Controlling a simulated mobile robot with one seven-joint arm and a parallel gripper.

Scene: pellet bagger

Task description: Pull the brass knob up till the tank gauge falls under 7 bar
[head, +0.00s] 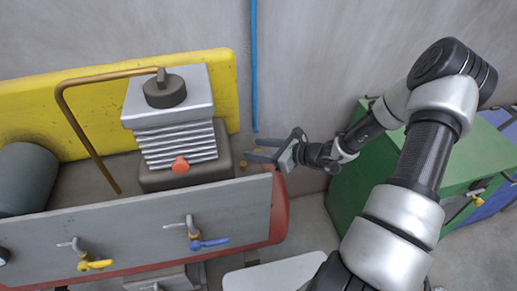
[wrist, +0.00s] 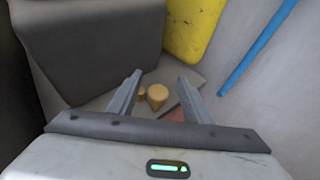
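A small brass knob (wrist: 157,97) shows between my gripper's fingers (wrist: 160,78) in the wrist view, with a smaller brass piece (wrist: 141,96) just left of it. In the head view the brass knob (head: 243,164) is a tiny spot at the right end of the compressor, by my gripper (head: 252,149). The gripper is open and empty, its two fingers apart; I see no contact with the knob. A dark round dial (head: 3,257) is cut off at the left edge; I cannot read it or tell if it is the tank gauge.
The finned compressor block (head: 175,145) and yellow guard (head: 217,70) stand left of my gripper. A grey panel (head: 130,225) with yellow (head: 95,264) and blue (head: 210,243) valves fronts the red tank (head: 280,210). A blue pipe (head: 254,65) runs down the wall. A green cabinet (head: 375,150) stands right.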

